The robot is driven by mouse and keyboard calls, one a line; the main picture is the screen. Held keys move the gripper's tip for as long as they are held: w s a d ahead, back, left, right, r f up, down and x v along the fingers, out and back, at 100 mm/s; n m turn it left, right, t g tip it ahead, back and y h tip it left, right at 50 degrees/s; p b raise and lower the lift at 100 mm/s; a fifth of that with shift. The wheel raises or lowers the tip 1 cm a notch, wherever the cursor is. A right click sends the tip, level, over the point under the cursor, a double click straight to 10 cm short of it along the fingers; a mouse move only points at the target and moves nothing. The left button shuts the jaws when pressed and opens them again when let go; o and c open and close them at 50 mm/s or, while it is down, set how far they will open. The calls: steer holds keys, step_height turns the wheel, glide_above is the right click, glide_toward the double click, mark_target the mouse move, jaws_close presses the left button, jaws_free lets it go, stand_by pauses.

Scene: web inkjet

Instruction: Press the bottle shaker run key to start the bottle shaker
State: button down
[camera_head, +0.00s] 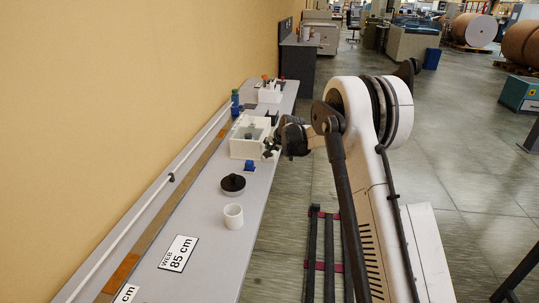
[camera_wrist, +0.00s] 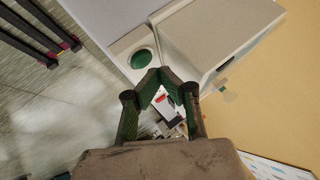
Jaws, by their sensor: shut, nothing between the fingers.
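A pale box-shaped device (camera_head: 242,147) stands on the long grey bench, close to my gripper. In the wrist view a pale machine housing (camera_wrist: 215,40) has a round green key (camera_wrist: 141,59) on a lower ledge beside it, probably the run key. My gripper (camera_wrist: 160,74) is shut with nothing between its fingers. Its fingertips appear just below the green key in the picture; I cannot tell whether they touch it. In the head view my gripper (camera_head: 270,149) is at the right side of the pale box, and the key cannot be made out.
On the bench (camera_head: 205,205) stand a white cup (camera_head: 233,216), a dark round dish (camera_head: 233,184), a small blue item (camera_head: 249,168) and a green-and-blue bottle (camera_head: 235,102). A smaller pale device (camera_head: 269,94) stands farther back. A tan wall (camera_head: 110,80) runs along the left.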

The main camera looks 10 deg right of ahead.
steer(key=shift+r+p, duration=0.9)
steer(key=shift+r, duration=1.6)
steer(key=shift+r, duration=0.1)
steer(key=s+r+n, duration=0.1)
steer(key=s+r, duration=0.5)
steer(key=s, duration=0.4)
steer(key=s+a+r+n+g+h, duration=0.1)
steer(key=s+r, duration=0.5)
steer(key=s, duration=0.3)
steer(key=s+r+n, duration=0.1)
steer(key=s+r, duration=0.5)
steer(key=s, duration=0.4)
steer(key=s+f+n, duration=0.1)
steer(key=s+f, duration=0.2)
steer(key=s, duration=1.3)
steer(key=s+f+n+g+h, duration=0.1)
steer(key=s+f+n, duration=0.1)
steer(key=s, duration=1.4)
steer(key=shift+s+d+f, duration=0.25)
steer(key=shift+d+f, duration=0.2)
steer(key=shift+f, duration=0.45)
